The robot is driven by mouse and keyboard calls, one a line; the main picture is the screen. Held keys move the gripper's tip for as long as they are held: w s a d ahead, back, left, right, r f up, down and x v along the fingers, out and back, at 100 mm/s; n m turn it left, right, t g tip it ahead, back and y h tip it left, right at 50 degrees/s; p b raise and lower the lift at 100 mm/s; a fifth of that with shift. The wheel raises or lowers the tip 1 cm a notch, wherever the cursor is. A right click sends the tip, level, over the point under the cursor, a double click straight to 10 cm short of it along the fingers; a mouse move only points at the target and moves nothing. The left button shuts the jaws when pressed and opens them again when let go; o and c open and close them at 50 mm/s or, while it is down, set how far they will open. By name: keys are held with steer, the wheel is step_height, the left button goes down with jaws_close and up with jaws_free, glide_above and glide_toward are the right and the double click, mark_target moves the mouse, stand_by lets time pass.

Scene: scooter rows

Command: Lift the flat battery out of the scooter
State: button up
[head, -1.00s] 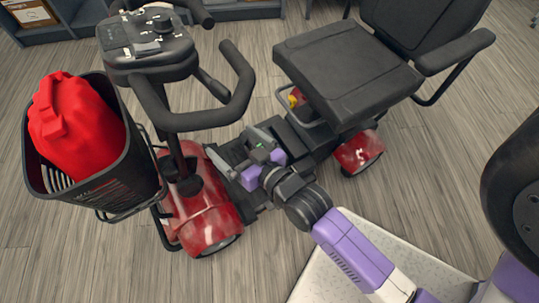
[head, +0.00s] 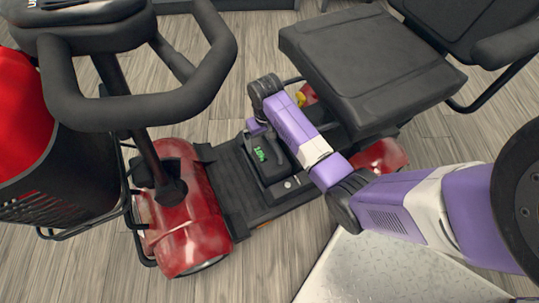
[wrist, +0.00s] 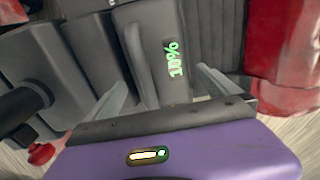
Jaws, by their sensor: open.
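The battery (head: 266,158) is a dark grey box with a green-lit charge display, seated on the scooter's floor deck in front of the seat post. In the head view my forearm hides most of the gripper, and only a bit of purple shows beside the battery.
The scooter's seat (head: 370,60) stands close behind my arm. The black handlebar (head: 150,110) and steering column rise at left, above the red front cover (head: 180,215). A basket with a red bag is at far left. Open floor shows around.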

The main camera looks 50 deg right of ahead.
mark_target(267, 150)
steer(key=shift+s+a+f, duration=0.1)
steer(key=shift+s+a, duration=0.05)
steer(key=shift+s, duration=0.2)
steer(key=shift+s+f+b, duration=0.1)
steer(key=shift+f+b, duration=0.25)
steer(key=shift+f, duration=0.05)
step_height(267, 150, down, 7)
steer(key=b, duration=0.5)
steer(key=shift+s, duration=0.1)
steer(key=shift+r, duration=0.1)
steer(key=shift+a, duration=0.1)
steer(key=c, duration=1.6)
steer(key=shift+r, duration=0.2)
steer(key=shift+c, duration=0.5)
